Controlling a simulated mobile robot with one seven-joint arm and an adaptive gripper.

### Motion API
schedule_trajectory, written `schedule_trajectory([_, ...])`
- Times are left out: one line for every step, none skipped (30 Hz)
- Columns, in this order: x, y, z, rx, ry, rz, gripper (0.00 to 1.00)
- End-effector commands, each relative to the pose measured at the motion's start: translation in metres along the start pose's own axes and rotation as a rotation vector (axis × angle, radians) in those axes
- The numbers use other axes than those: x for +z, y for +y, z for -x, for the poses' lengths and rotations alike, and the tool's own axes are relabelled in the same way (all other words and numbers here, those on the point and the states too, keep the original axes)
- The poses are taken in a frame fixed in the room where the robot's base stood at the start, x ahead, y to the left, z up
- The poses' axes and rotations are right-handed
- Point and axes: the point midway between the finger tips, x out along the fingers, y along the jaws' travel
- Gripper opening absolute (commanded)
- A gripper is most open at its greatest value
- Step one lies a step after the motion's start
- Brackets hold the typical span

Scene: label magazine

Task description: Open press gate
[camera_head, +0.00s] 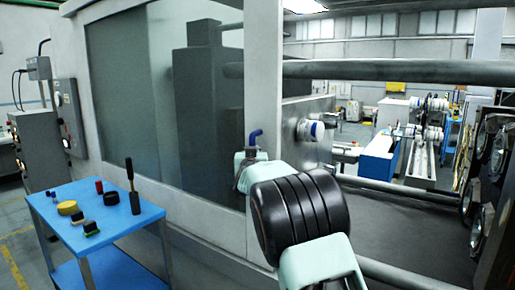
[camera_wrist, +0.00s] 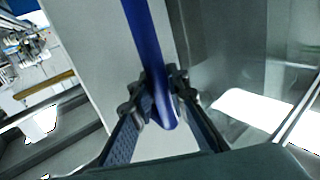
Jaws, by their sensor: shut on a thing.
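The press gate is a pale frame (camera_head: 262,70) around a large tinted window (camera_head: 140,90). It fills the left and middle of the head view. A blue handle (camera_head: 256,135) stands out near the gate's right edge. In the wrist view the blue handle (camera_wrist: 147,40) runs down between the fingers of my gripper (camera_wrist: 158,92), which is shut on it. In the head view my arm hides most of the gripper. To the right of the gate's edge, the press interior with horizontal bars (camera_head: 400,71) is exposed.
A blue trolley (camera_head: 60,213) with small items and an upright dark-handled tool (camera_head: 132,185) stands at the left, before the gate. A grey control cabinet (camera_head: 45,135) is behind it. Round metal fittings (camera_head: 475,195) line the press's right side.

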Motion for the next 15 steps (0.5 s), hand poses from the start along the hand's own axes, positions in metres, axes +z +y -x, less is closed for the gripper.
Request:
schedule_trajectory([0.0014, -0.0092, 0.0002, -0.011, -0.006, 0.0, 0.0])
schedule_trajectory([0.0016, -0.0097, -0.0001, -0.011, -0.006, 0.0, 0.0])
schedule_trajectory([0.0019, -0.0102, -0.0005, -0.011, -0.006, 0.0, 0.0])
schedule_trajectory([0.0022, -0.0104, -0.0007, -0.011, -0.006, 0.0, 0.0])
schedule_trajectory([0.0024, -0.0107, -0.0008, -0.01, -0.006, -0.001, 0.0])
schedule_trajectory([0.0026, -0.0108, -0.001, -0.01, -0.006, -0.001, 0.0])
schedule_trajectory([0.0027, -0.0108, -0.001, -0.01, -0.006, -0.001, 0.0])
schedule_trajectory([0.0029, -0.0108, -0.001, -0.01, -0.006, -0.001, 0.0])
schedule_trajectory([0.003, -0.0108, -0.001, -0.01, -0.006, -0.001, 0.0])
schedule_trajectory([0.0031, -0.0108, -0.001, -0.01, -0.006, -0.001, 0.0])
schedule_trajectory([0.0031, -0.0108, -0.001, -0.01, -0.006, -0.001, 0.0])
schedule_trajectory([0.0032, -0.0107, -0.001, -0.01, -0.006, -0.001, 0.0])
schedule_trajectory([0.0032, -0.0106, -0.001, -0.01, -0.006, -0.001, 0.0])
schedule_trajectory([0.0033, -0.0106, -0.001, -0.01, -0.006, -0.001, 0.0])
schedule_trajectory([0.0033, -0.0105, -0.001, -0.01, -0.006, -0.001, 0.15])
